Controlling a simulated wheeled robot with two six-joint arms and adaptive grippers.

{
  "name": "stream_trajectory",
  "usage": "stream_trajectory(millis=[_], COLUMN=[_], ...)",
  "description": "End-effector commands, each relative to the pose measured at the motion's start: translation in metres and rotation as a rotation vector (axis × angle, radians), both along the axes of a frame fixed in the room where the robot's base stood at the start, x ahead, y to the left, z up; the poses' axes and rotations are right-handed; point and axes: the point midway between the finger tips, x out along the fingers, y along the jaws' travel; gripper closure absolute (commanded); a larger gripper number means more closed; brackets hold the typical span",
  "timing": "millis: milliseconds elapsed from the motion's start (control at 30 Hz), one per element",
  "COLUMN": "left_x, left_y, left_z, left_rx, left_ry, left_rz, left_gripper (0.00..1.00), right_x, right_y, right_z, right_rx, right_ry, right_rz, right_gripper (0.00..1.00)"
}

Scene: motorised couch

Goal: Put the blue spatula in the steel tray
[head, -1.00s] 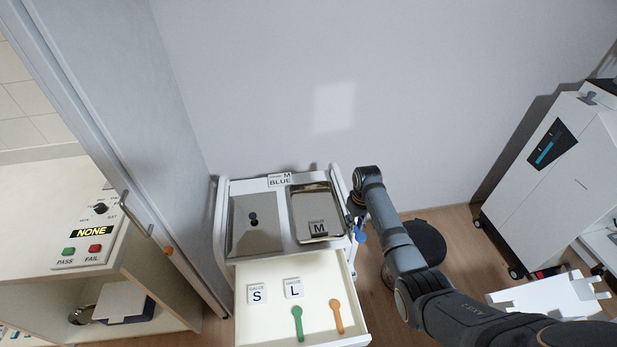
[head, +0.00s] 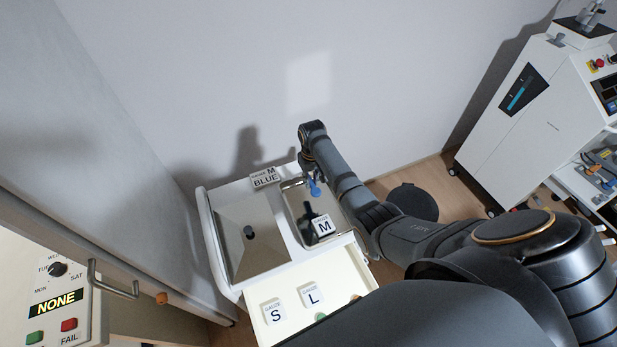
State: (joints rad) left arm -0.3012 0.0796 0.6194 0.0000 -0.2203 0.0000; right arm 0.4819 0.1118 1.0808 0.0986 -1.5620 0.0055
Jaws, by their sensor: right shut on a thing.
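The blue spatula (head: 314,189) hangs from my right gripper (head: 311,174), which is shut on it. The gripper is partly hidden by its own wrist and arm. The spatula is over the back part of the steel tray (head: 293,211), the shiny shallow tray on the right half of the white cart top. I cannot tell whether the spatula touches the tray. A white gauze packet marked M (head: 323,225) lies in the front part of the tray. My left gripper is out of view.
A grey lidded basin (head: 250,262) with a black knob fills the cart's left half. A card reading M BLUE (head: 265,178) stands at the back. The open drawer (head: 343,270) holds gauze packets S and L. A control panel (head: 55,300) is at lower left, a white machine (head: 520,110) at right.

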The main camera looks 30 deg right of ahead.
Motion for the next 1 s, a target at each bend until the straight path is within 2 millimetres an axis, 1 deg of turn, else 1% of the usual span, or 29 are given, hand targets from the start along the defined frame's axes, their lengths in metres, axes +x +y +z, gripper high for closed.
stream_trajectory(millis=[133, 200, 700, 900, 1000], left_x=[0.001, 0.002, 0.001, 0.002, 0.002], left_y=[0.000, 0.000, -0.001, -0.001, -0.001], left_z=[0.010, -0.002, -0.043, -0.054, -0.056], left_rx=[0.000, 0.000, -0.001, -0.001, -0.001], left_ry=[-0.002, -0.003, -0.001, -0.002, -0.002], left_rz=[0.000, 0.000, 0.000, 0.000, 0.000], left_gripper=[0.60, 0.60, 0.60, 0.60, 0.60], right_x=[0.000, 0.000, 0.001, 0.002, 0.001], right_y=[0.000, 0.001, 0.001, 0.001, 0.001], right_z=[0.004, -0.010, -0.069, -0.083, -0.087], right_rx=[0.001, 0.001, 0.001, 0.001, 0.000], right_ry=[0.001, 0.001, 0.000, -0.001, 0.000], right_rz=[0.000, 0.000, 0.001, 0.001, 0.001], right_gripper=[0.97, 0.98, 0.98, 0.98, 0.98])
